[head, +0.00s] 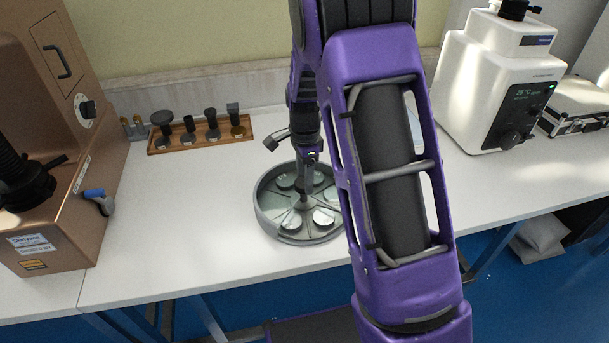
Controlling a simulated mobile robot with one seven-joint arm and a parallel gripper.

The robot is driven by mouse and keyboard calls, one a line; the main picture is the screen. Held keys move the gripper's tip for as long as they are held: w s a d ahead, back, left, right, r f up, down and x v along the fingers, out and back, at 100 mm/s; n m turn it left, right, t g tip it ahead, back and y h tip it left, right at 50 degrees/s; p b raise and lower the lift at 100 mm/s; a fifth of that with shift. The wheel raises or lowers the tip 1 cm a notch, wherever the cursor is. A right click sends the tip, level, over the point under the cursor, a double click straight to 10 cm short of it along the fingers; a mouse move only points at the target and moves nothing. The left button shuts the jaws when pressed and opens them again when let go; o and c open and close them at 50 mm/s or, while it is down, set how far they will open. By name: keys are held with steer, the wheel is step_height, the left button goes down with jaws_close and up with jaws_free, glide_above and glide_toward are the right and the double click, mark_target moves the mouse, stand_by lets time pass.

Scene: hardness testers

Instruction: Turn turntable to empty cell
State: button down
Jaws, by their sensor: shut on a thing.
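The turntable (262,217) is a round grey tray on the white table, divided by thin walls into wedge-shaped cells. Several cells hold pale, shiny discs, such as the disc at the front left (291,221) and the disc at the front right (323,217). My purple arm covers part of its right side, so not every cell can be seen. My gripper (309,163) points down over the middle of the turntable and is shut on its upright centre post (304,194). The fingertips are small and partly hidden here.
A wooden rack (200,140) with several dark anvils stands behind left. A copper-coloured tester (50,235) is at the left, and a white tester (490,85) at the back right. The table left of the turntable is clear.

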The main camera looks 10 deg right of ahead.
steer(key=shift+m+p, duration=0.85)
steer(key=shift+m, duration=0.95)
steer(key=shift+m+p, duration=0.3)
steer(key=shift+m, duration=0.4)
steer(key=shift+c, duration=0.9)
jaws_free()
steer(key=shift+r, duration=0.1)
step_height(320, 180, up, 17)
steer(key=p, duration=0.1)
steer(key=shift+r, duration=0.1)
